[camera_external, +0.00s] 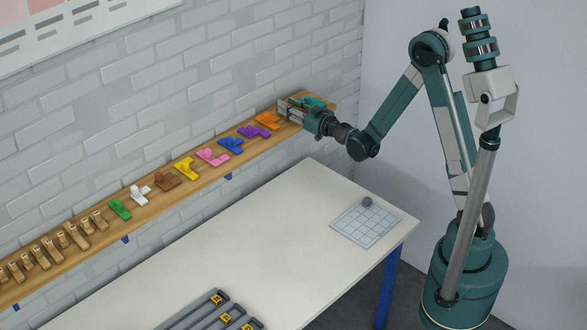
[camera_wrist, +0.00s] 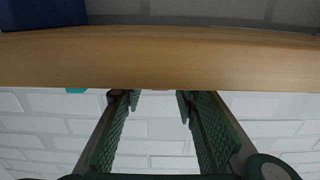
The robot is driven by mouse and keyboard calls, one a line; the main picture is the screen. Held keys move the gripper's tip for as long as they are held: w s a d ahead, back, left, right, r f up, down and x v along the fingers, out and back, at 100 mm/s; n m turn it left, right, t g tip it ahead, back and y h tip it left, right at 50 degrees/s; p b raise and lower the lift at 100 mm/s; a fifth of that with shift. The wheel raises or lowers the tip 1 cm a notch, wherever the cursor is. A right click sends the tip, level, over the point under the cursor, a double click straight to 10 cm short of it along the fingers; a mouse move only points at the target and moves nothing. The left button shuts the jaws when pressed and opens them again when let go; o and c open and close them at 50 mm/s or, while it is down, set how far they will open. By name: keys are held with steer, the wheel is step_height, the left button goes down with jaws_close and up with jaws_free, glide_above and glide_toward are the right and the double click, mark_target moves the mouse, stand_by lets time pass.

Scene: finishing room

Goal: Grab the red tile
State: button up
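No red tile shows clearly in either view; I cannot tell whether my gripper hides it. My gripper (camera_external: 291,108) is at the right end of the wooden wall shelf (camera_external: 150,189) in the external view. In the wrist view my gripper (camera_wrist: 158,97) is open, with two green ridged fingers apart. No object shows between them, only white brick wall. The fingertips reach the shelf edge (camera_wrist: 160,60), and their very ends are hard to make out. A teal tile (camera_external: 314,102) lies beside the gripper, and an orange tile (camera_external: 268,120) lies left of it.
Purple (camera_external: 254,132), blue (camera_external: 231,145), pink (camera_external: 212,157), yellow (camera_external: 186,169), brown (camera_external: 168,181), white (camera_external: 140,194) and green tiles (camera_external: 120,209) line the shelf. Wooden pieces (camera_external: 75,235) follow. The white table (camera_external: 260,235) below bears a gridded plate (camera_external: 365,222).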

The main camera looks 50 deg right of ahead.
stand_by(0.3)
jaws_close()
steer(key=shift+r, duration=0.1)
steer(key=shift+r, duration=4.9)
